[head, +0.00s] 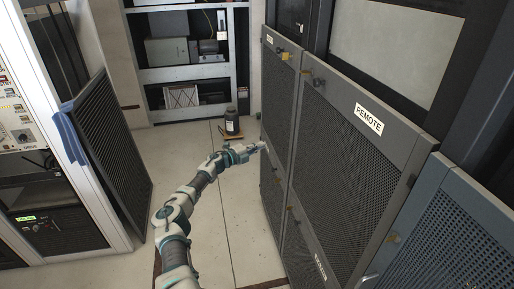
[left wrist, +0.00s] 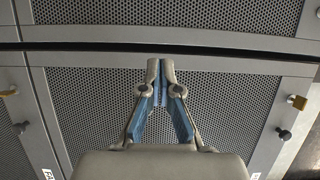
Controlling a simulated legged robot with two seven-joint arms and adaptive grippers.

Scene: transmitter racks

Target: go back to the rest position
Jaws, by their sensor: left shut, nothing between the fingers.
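My left arm (head: 178,212) reaches forward from the bottom of the head view. Its gripper (head: 262,146) is close to the edge of the perforated dark rack doors on the right. In the left wrist view the left gripper (left wrist: 160,66) is shut with its fingertips together and nothing between them. Behind it is a perforated door panel (left wrist: 225,92); whether the fingertips touch it I cannot tell. My right gripper is not in view.
The door marked REMOTE (head: 350,150) stands along the right. A dark canister (head: 232,121) stands on the floor near the back shelves (head: 190,60).

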